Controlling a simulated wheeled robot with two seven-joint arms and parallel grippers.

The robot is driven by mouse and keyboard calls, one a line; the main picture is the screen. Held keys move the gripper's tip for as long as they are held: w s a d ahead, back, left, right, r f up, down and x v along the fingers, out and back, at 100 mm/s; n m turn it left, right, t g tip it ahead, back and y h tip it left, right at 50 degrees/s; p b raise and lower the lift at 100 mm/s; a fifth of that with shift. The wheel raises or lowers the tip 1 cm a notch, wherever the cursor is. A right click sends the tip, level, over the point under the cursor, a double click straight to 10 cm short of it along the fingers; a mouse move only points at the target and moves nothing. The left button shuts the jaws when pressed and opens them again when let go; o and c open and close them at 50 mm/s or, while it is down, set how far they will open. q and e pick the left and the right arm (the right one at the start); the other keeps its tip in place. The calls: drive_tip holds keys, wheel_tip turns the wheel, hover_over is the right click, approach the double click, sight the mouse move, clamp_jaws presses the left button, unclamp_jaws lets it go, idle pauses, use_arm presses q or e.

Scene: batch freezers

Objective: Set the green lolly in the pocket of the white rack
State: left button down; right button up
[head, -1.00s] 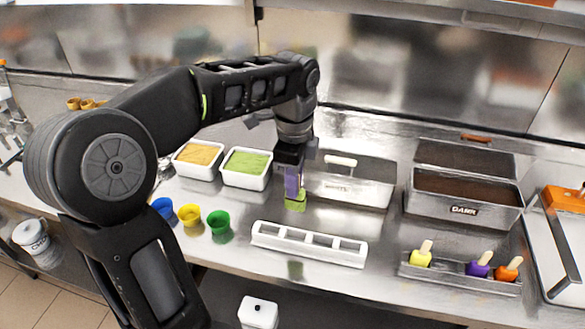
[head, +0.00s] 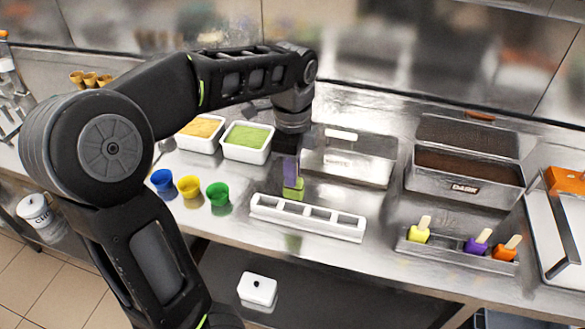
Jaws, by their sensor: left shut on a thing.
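My left gripper (head: 291,168) points down just behind the white rack and is shut on the green lolly (head: 293,189). The lolly's green block hangs below the fingers, close to the rack's back edge. I cannot tell whether it touches the rack or is over a pocket. The white rack (head: 307,226) is a long low bar with several square pockets, lying on the steel counter. My right gripper does not show.
Blue (head: 162,181), yellow (head: 189,187) and green (head: 217,194) cups stand left of the rack. Two white tubs, one yellow-filled (head: 200,133) and one green-filled (head: 247,142), stand behind. A steel lidded box (head: 349,157) is behind the rack. A steel tray (head: 455,252) of several lollies lies right.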

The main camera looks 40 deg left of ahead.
sight(293, 194)
use_arm(q)
drive_tip(key=shift+f+b, duration=1.05)
drive_tip(key=shift+f, duration=0.6)
drive_tip(key=shift+f+b, duration=1.55)
drive_tip(key=shift+f, duration=0.7)
idle(1.8)
drive_tip(key=c, duration=1.2)
unclamp_jaws()
drive_tip(key=shift+c, duration=0.2)
drive_tip(key=shift+r, duration=0.1)
wheel_tip(293, 194, up, 8)
drive_tip(key=shift+f, duration=0.15)
